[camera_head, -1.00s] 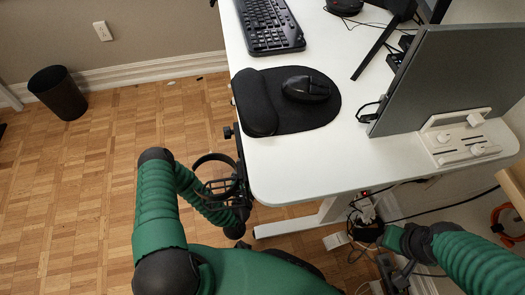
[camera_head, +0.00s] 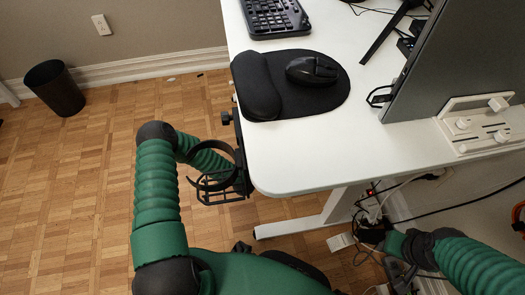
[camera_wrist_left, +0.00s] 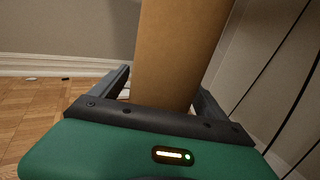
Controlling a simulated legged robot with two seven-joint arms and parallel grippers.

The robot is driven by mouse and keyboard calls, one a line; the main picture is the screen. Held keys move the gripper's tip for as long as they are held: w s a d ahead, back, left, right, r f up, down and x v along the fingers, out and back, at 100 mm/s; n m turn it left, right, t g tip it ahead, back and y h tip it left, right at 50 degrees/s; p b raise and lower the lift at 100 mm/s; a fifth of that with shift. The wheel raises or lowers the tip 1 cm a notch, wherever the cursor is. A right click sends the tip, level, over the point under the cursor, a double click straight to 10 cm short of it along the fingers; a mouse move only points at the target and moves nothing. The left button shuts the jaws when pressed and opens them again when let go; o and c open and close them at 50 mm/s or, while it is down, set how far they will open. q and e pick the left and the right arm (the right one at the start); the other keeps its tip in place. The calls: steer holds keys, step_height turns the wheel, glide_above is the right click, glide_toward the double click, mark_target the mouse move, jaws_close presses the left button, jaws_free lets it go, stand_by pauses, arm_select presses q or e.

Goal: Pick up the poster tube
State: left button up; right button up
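The poster tube (camera_wrist_left: 180,50), a plain brown cardboard column, stands upright in the left wrist view and runs out of the top of the picture. My left gripper (camera_wrist_left: 165,85) has its fingers wide apart, one on each side of the tube. Small gaps show beside it, so contact cannot be told. In the head view my left arm reaches beside the desk's near left edge; its hand and the tube are hidden there. My right gripper (camera_head: 402,277) is low at the right beneath the desk, by the cables, and its fingers are unclear.
A bin (camera_head: 55,88) stands far left; the floor between is clear.

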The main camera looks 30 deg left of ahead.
arm_select(q)
jaws_close()
stand_by(0.3)
steer(key=shift+r, duration=0.1)
